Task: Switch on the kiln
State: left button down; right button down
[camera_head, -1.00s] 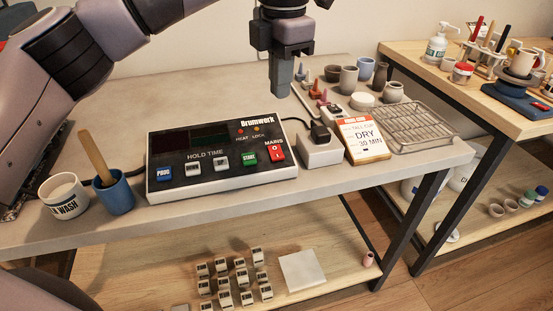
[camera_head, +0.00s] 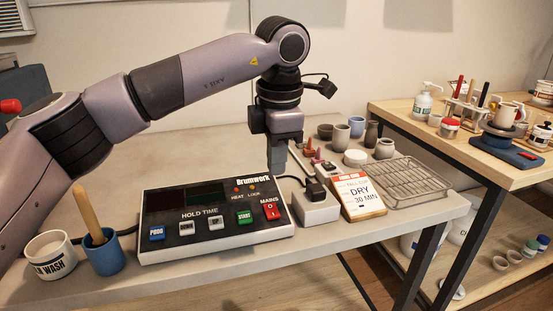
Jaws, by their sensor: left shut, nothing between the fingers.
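The kiln controller (camera_head: 212,243) is a white box with a black face, lying on the grey table. Its display (camera_head: 188,196) looks dark. A red rocker marked MAINS (camera_head: 271,212) sits at its right end, and a green START button (camera_head: 244,218) is left of that. Small red and orange lamps show near HEAT and LOCK. My left gripper (camera_head: 277,166) is shut and empty, pointing down above and behind the controller's right end, apart from the rocker. The right gripper does not show.
A wire rack (camera_head: 405,182) and several small pots are behind. A wash cup (camera_head: 50,256) and blue cup (camera_head: 104,254) stand at the left.

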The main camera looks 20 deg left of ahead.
aim_at(274, 215)
pick_arm(q)
jog(key=f, duration=0.7)
jog(key=w+f, duration=0.1)
jog(key=f, duration=0.2)
jog(key=shift+a+f, duration=0.25)
jog(key=shift+a, duration=0.15)
jog(key=shift+f, duration=0.1)
jog(key=shift+f, duration=0.3)
